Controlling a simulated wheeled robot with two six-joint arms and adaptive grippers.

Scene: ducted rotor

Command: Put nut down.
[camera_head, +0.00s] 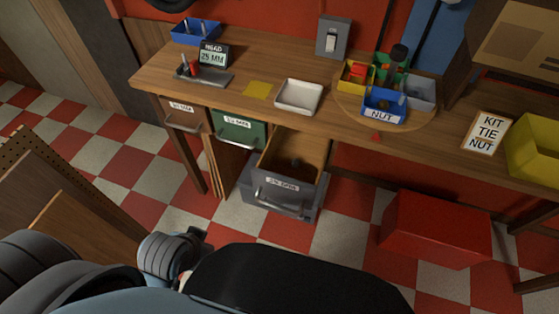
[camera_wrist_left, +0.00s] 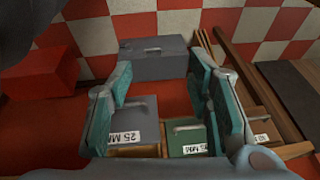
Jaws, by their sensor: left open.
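No nut can be made out for certain in either view. A blue bin labelled NUT (camera_head: 383,106) sits at the front of a round wooden tray on the bench. A grey drawer (camera_head: 283,190) under the bench stands pulled open, with a small dark object (camera_head: 295,162) inside that is too small to identify. In the left wrist view my left gripper (camera_wrist_left: 162,75) has its teal-padded fingers spread apart, with nothing seen held between them. It is directed at the drawer fronts, apart from them. My right gripper is not in view.
A white tray (camera_head: 299,97), yellow square (camera_head: 257,89) and readout showing 25 MM (camera_head: 213,56) are on the bench. A closed green drawer (camera_head: 239,131) is left of the open one. A red box (camera_head: 435,229) stands on the floor at right. A KIT TIE NUT card (camera_head: 488,132) lies right.

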